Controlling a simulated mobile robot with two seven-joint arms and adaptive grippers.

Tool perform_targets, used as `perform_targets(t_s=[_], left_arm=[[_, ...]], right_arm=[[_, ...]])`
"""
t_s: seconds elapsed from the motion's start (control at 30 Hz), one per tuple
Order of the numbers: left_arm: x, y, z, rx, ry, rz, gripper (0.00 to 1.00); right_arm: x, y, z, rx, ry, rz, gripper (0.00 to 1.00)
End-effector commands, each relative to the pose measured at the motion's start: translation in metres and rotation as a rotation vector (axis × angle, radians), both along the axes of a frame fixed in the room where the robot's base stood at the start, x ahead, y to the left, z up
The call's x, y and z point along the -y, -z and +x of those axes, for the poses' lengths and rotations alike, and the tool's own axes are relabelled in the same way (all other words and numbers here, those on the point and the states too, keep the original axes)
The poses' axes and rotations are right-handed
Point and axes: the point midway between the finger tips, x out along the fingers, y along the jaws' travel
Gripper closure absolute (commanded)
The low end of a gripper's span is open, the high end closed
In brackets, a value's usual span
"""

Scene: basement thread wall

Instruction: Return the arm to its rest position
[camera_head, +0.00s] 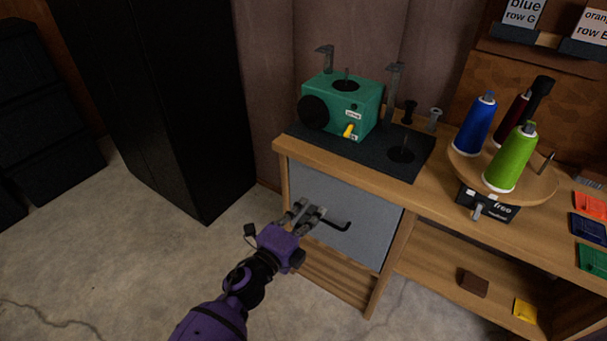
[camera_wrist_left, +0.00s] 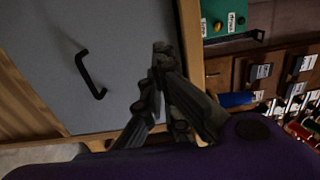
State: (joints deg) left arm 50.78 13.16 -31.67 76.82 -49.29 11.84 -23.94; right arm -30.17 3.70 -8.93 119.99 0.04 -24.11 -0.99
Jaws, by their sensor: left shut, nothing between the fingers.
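My left arm is purple and black and reaches in from the bottom of the head view. My left gripper (camera_head: 309,210) is shut and empty, in front of the grey drawer front (camera_head: 372,220) of the wooden bench. In the head view it appears just left of the black drawer handle (camera_head: 337,223). In the left wrist view the shut fingers (camera_wrist_left: 158,75) show in front of the grey panel, with the black handle (camera_wrist_left: 90,75) to their left and apart from them. My right gripper is not in view.
A green machine (camera_head: 343,104) stands on a dark mat on the bench top. Blue, green and dark red thread cones stand on a round wooden turntable (camera_head: 535,190) at right. A black cabinet (camera_head: 150,100) stands at left. The concrete floor (camera_head: 150,260) is clear.

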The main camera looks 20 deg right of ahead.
Motion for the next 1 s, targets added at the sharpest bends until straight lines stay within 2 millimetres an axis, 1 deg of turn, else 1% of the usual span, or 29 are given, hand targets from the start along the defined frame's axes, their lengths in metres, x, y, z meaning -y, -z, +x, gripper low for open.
perform_targets(t_s=[0.03,0.1,0.3,0.5,0.6,0.67,0.73,0.77,0.83,0.97,1.0], left_arm=[[-0.008,0.000,-0.007,-0.001,0.000,0.001,1.00],[-0.016,0.000,-0.012,-0.001,0.000,0.001,1.00],[-0.027,0.001,-0.022,-0.001,0.000,0.001,1.00],[-0.028,0.001,-0.023,-0.004,0.001,-0.002,1.00],[-0.032,0.002,-0.017,-0.047,-0.030,-0.026,1.00],[-0.036,-0.009,-0.010,-0.093,-0.066,-0.082,1.00],[-0.044,-0.027,0.000,-0.156,-0.119,-0.170,1.00],[-0.052,-0.030,0.001,-0.208,-0.155,-0.225,1.00],[-0.075,-0.021,-0.007,-0.343,-0.240,-0.340,1.00],[-0.116,0.006,-0.030,-0.552,-0.373,-0.502,1.00],[-0.129,0.017,-0.040,-0.617,-0.417,-0.551,1.00]], right_arm=[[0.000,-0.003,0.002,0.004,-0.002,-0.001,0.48],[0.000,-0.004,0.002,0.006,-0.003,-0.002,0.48],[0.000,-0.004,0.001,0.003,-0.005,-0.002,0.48],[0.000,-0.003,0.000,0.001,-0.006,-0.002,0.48],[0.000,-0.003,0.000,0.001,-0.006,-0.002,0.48],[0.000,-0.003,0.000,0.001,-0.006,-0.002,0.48],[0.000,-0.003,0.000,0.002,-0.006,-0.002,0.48],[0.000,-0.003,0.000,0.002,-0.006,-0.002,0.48],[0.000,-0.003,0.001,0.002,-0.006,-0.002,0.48],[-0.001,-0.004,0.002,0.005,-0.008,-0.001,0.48],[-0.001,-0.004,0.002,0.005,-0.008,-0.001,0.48]])
